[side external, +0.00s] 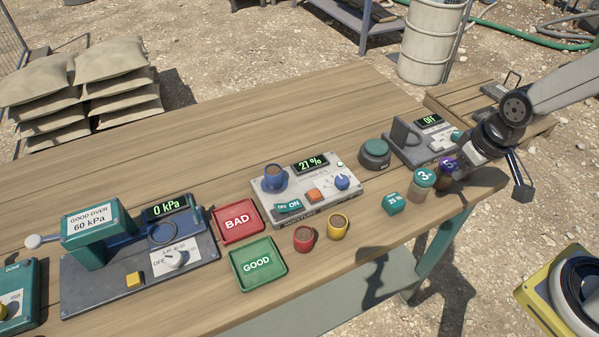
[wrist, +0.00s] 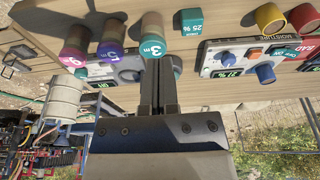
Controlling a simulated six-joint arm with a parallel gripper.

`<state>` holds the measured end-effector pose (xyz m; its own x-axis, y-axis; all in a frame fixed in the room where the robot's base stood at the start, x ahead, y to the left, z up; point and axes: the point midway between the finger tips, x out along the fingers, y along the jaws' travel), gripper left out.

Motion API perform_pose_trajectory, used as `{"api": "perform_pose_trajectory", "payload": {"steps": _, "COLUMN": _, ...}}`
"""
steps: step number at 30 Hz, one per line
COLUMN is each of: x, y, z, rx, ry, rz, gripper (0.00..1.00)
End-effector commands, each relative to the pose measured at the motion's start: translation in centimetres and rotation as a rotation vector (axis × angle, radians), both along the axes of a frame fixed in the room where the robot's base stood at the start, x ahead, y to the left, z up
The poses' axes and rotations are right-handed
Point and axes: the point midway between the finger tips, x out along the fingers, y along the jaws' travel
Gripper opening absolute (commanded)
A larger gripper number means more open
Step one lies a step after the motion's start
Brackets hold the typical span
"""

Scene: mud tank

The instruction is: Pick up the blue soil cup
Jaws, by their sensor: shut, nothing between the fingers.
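The blue soil cup (side external: 274,178) stands upright, with brown soil in it, on the left part of the grey moisture meter (side external: 330,202). The meter reads 27 %. In the wrist view the blue cup (wrist: 265,73) shows at the right, beside the meter's display. My gripper (side external: 520,180) is at the far right, beyond the table's right end and well away from the cup. In the wrist view my gripper (wrist: 158,62) has its fingers together and empty, overlapping the lower edge of the "3m" jar.
A red cup (side external: 304,238) and a yellow cup (side external: 338,226) stand in front of the meter. The BAD tray (side external: 238,222) and GOOD tray (side external: 258,264) lie left of them. Lidded jars (side external: 422,184) and a teal 25 % block (side external: 391,204) stand at the right.

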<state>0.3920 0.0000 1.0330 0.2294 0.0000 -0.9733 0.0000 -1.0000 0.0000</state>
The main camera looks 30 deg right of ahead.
Motion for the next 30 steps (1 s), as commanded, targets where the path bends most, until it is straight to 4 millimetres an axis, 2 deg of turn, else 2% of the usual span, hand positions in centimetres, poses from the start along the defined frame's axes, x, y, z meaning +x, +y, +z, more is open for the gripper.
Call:
{"api": "perform_pose_trajectory", "payload": {"steps": 8, "x": 0.0, "y": 0.0, "z": 0.0, "rx": 0.0, "ry": 0.0, "rz": 0.0, "gripper": 0.0}}
{"api": "perform_pose_trajectory", "payload": {"steps": 9, "x": 0.0, "y": 0.0, "z": 0.0, "rx": 0.0, "ry": 0.0, "rz": 0.0, "gripper": 0.06}}
{"api": "perform_pose_trajectory", "payload": {"steps": 11, "x": 0.0, "y": 0.0, "z": 0.0, "rx": 0.0, "ry": 0.0, "rz": 0.0, "gripper": 0.25}}
{"api": "perform_pose_trajectory", "payload": {"steps": 12, "x": 0.0, "y": 0.0, "z": 0.0, "rx": 0.0, "ry": 0.0, "rz": 0.0, "gripper": 0.38}}
{"api": "perform_pose_trajectory", "payload": {"steps": 18, "x": 0.0, "y": 0.0, "z": 0.0, "rx": 0.0, "ry": 0.0, "rz": 0.0, "gripper": 1.0}}
{"api": "perform_pose_trajectory", "payload": {"steps": 26, "x": 0.08, "y": 0.02, "z": 0.02, "rx": -0.001, "ry": 0.0, "rz": 0.003, "gripper": 1.0}}
{"api": "perform_pose_trajectory", "payload": {"steps": 30, "x": 0.79, "y": 0.26, "z": 0.1, "rx": -0.002, "ry": 0.004, "rz": 0.029, "gripper": 1.0}}
